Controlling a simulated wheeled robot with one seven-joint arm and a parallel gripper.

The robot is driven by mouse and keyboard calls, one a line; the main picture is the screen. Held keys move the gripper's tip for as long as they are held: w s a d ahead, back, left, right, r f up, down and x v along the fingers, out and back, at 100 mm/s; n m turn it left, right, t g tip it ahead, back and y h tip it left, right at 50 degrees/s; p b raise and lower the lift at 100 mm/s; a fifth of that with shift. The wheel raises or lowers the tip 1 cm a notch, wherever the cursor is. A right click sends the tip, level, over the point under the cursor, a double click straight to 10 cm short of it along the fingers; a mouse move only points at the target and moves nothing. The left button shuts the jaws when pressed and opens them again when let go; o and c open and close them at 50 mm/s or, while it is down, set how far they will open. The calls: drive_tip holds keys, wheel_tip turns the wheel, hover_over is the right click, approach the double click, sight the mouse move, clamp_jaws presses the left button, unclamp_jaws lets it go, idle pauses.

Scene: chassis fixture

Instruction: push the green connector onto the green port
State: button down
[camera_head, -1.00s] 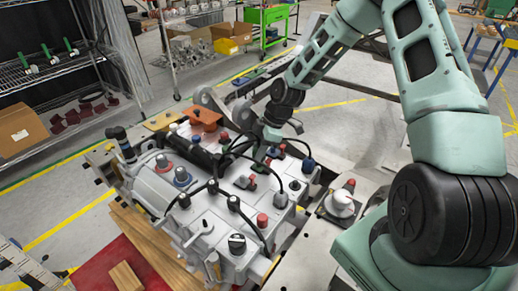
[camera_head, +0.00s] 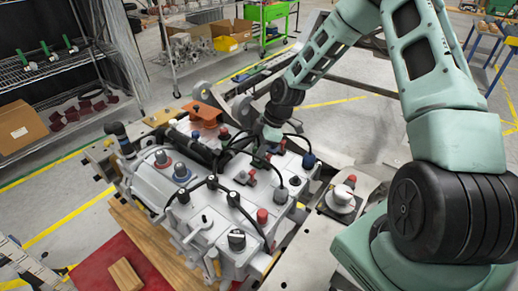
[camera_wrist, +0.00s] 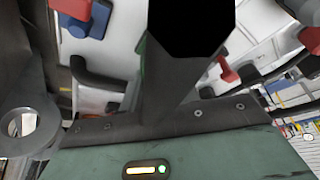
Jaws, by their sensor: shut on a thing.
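My gripper (camera_head: 262,160) reaches down over the right half of the grey chassis block, among black cables and coloured caps. In the wrist view, its dark fingers (camera_wrist: 185,65) fill the middle and appear shut. A thin green edge, apparently of the green connector (camera_wrist: 140,62), shows along the left side of the fingers. The rest of the connector is hidden behind them. I cannot make out the green port in either view. I cannot tell whether the connector touches it.
The chassis block (camera_head: 205,217) carries several red, blue and black caps and looped cables close around my gripper. An orange bracket (camera_head: 203,112) stands at its back. A red mat (camera_head: 98,272) with a wooden block (camera_head: 126,275) lies at the front left. Shelves stand behind.

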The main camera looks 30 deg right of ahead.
drive_tip(key=shift+f, duration=0.35)
drive_tip(key=c, duration=0.9)
unclamp_jaws()
drive_tip(key=shift+c, duration=0.2)
wheel_tip(320, 180, up, 6)
drive_tip(key=p, duration=0.4)
drive_tip(key=shift+r+p, duration=0.1)
drive_tip(key=shift+p, duration=0.25)
